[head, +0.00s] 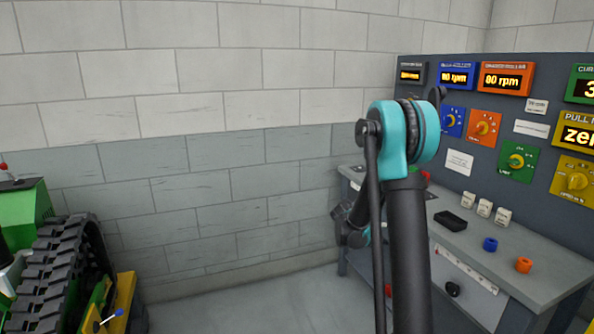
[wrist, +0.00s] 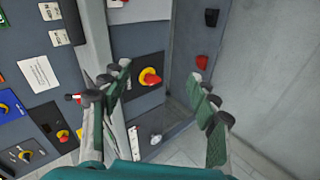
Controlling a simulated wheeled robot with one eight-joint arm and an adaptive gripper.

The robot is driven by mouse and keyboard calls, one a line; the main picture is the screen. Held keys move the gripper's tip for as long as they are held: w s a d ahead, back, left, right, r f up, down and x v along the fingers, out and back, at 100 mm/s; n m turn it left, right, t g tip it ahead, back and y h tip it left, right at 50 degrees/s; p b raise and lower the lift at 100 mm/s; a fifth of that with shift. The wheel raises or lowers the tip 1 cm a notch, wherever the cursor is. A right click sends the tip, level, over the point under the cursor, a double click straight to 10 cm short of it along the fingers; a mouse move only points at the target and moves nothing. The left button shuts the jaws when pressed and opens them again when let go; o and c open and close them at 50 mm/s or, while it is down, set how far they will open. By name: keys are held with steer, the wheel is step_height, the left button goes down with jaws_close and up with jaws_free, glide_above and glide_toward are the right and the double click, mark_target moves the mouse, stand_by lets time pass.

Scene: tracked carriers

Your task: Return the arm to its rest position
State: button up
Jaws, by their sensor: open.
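My arm (head: 407,245) rises at the right of the head view, with its teal joint in front of the control panel. My gripper (wrist: 158,92) is open and empty in the wrist view, its green-padded fingers wide apart. In the head view, part of my gripper (head: 348,228) shows left of the arm link, beside the bench's left end; the rest is hidden behind the arm. A red knob on a yellow plate (wrist: 150,78) appears between the fingers in the wrist view, beyond them. I cannot tell how far it is from the fingertips.
The control panel (head: 470,95) with dials and displays stands behind a grey bench (head: 525,255). A black tray (head: 450,220), several white blocks, a blue ring (head: 490,244) and an orange ring (head: 523,265) lie on the bench. A tracked carrier (head: 75,265) stands far left. Floor between is clear.

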steer(key=s+a+y, duration=0.3)
steer(key=s+a, duration=0.1)
steer(key=s, duration=0.7)
steer(key=s+a+m+y, duration=0.1)
steer(key=s+a+y, duration=0.2)
steer(key=s, duration=0.7)
steer(key=s+a+f+m+y, duration=0.1)
steer(key=s+a+y, duration=0.2)
steer(key=s+a, duration=0.3)
steer(key=s, duration=0.5)
steer(key=shift+s+a, duration=0.25)
steer(key=shift+s, duration=0.1)
stand_by(0.4)
